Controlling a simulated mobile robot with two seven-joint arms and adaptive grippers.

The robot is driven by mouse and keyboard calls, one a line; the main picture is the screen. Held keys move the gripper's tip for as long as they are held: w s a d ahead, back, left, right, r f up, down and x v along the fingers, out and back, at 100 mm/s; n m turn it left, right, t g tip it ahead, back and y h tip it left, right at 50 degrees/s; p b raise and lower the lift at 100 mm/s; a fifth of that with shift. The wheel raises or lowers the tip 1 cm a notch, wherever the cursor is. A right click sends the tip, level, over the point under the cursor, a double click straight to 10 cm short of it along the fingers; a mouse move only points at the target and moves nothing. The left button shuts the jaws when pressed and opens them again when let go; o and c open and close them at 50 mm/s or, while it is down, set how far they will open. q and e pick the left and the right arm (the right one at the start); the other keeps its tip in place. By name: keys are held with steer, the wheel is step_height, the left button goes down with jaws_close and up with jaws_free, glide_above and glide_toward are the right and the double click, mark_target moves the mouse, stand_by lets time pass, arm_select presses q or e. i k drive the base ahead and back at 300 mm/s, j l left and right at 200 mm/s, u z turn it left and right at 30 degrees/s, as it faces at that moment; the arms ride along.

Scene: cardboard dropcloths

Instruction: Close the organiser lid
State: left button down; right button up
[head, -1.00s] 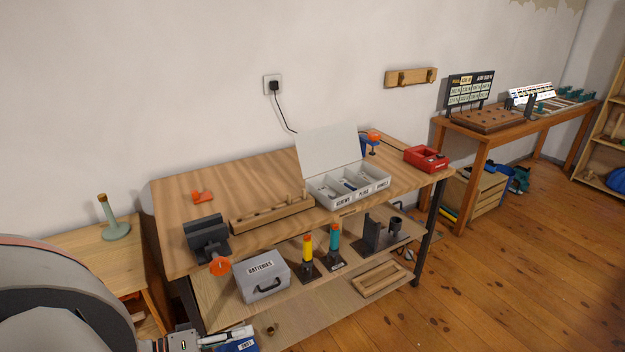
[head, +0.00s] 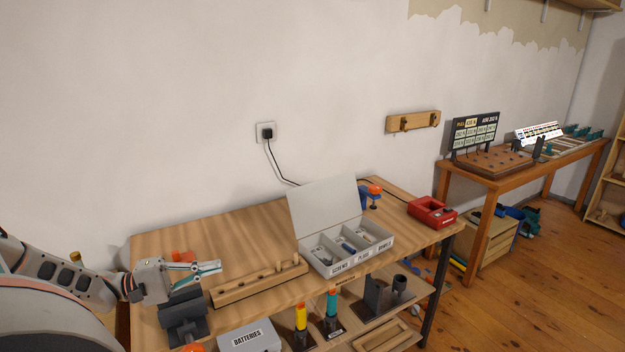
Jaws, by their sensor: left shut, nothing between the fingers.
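The organiser (head: 352,266) is a light grey box with several compartments, labelled on its front, on the right half of the workbench. Its lid (head: 325,209) stands open, tilted up at the back edge. Small parts lie in the compartments. My left gripper (head: 219,267) is shut and empty, above the left part of the bench near the vise, well to the left of the organiser and apart from it. My right gripper is not in view.
A wooden block with holes (head: 262,282) lies left of the organiser. A dark vise (head: 183,318) sits at the bench's front left. A red box (head: 432,212) and a blue-orange clamp (head: 371,196) are to the right. The bench's back left is clear.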

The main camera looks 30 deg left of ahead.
mark_target(318, 206)
steer(key=i+j, duration=0.25)
steer(key=i, duration=0.2)
steer(key=i+j, duration=0.2)
steer(key=i, duration=0.3)
steer(key=i+j, duration=0.25)
steer(key=i, duration=0.2)
